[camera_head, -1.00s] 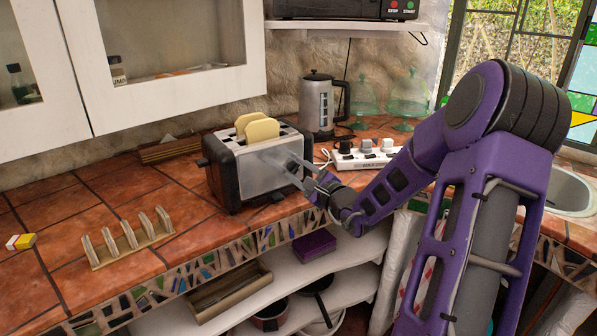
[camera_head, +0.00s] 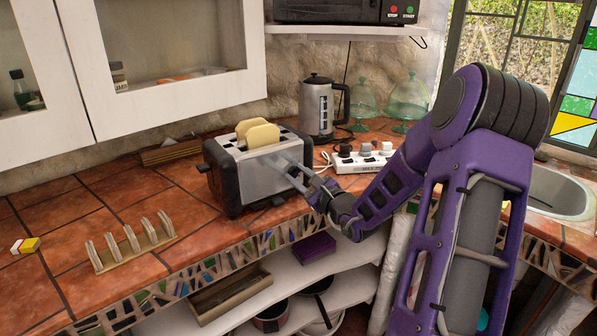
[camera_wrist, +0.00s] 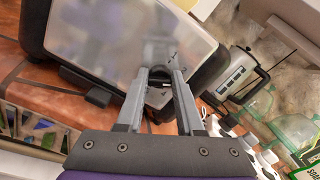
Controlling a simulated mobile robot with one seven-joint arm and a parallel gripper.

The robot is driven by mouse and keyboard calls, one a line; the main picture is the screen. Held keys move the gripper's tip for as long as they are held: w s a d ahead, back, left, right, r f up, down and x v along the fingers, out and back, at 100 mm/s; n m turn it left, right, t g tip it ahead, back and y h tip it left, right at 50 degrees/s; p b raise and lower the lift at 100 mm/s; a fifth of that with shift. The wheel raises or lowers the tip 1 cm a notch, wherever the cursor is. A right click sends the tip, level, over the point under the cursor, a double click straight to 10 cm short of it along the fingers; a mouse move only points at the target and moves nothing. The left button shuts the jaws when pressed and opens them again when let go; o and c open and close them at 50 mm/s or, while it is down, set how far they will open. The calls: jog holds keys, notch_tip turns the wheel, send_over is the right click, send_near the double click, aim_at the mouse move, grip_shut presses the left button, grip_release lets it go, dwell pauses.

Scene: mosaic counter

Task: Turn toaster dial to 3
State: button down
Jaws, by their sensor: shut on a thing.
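The toaster (camera_head: 247,177) stands on the tiled counter with two slices of bread (camera_head: 262,133) in its slots. It is silver with dark ends. It also shows in the wrist view (camera_wrist: 110,45), tilted across the upper left. My gripper (camera_head: 288,164) reaches the right part of the toaster's silver front. In the wrist view my gripper (camera_wrist: 158,78) has its fingers close together at the lower right of that front. I cannot read the dial's setting.
A white power strip (camera_head: 362,160) with plugs lies right of the toaster, near my arm. A kettle (camera_head: 317,108) and glass domes (camera_head: 408,100) stand behind. A wooden rack (camera_head: 130,244) is at the front left. The counter left of the toaster is mostly clear.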

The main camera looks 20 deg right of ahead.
jog(key=m+p, duration=0.2)
jog(key=m, duration=0.1)
jog(key=shift+r, duration=0.15)
jog(key=shift+d+m+p, duration=0.1)
jog(key=shift+m+p, duration=0.8)
jog(key=shift+m, duration=0.4)
jog(key=c, duration=0.5)
grip_release()
jog(key=shift+c, duration=0.2)
jog(key=s+d, duration=0.3)
jog(key=s, duration=1.4)
